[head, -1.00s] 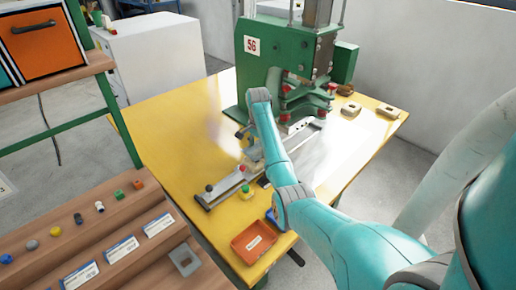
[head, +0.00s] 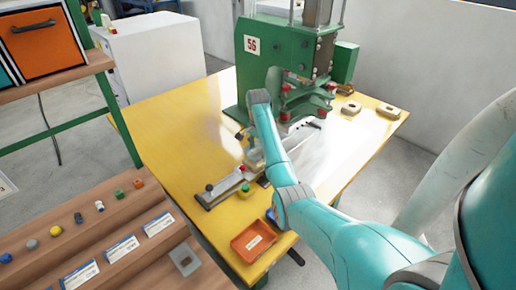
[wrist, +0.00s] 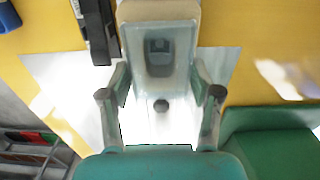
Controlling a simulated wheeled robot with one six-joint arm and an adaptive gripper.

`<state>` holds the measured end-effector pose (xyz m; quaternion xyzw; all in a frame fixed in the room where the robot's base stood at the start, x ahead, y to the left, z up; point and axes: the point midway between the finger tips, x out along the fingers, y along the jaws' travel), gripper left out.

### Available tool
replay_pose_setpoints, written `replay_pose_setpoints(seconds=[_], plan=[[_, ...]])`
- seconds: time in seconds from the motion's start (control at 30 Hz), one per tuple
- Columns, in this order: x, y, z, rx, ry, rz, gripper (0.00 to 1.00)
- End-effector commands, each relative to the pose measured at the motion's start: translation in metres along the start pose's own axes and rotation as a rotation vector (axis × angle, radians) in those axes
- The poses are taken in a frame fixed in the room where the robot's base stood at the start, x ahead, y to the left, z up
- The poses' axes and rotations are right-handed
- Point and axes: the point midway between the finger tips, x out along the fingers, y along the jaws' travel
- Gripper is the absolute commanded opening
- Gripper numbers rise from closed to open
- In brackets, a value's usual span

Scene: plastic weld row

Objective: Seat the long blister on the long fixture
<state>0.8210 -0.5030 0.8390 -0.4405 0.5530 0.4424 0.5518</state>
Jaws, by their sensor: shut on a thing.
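The long blister (wrist: 180,65) is a pale, see-through tray in the wrist view, with a dark grey square showing in its middle. My gripper (wrist: 161,88) is shut on its near end, one finger at each side. In the head view my gripper (head: 254,158) is low over the middle of the metal slide rail, partly hidden by my arm. The long metal rail (head: 226,190) runs diagonally toward the press. I cannot tell the long fixture apart for certain, or whether the blister touches anything beneath it.
The green press (head: 262,72) marked 56 stands at the back of the yellow table (head: 175,120). Two tan blocks (head: 387,111) lie to its right. An orange tray (head: 252,242) is at the near edge. A stepped wooden rack (head: 120,215) with small parts stands at left.

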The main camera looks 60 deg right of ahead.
Motion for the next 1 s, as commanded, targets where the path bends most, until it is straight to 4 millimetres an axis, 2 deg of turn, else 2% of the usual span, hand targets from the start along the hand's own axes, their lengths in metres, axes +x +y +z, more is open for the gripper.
replay_pose_setpoints(seconds=[1.0], plan=[[0.017, 0.0, 0.0, 0.0, 0.0, 0.0, 0.41]])
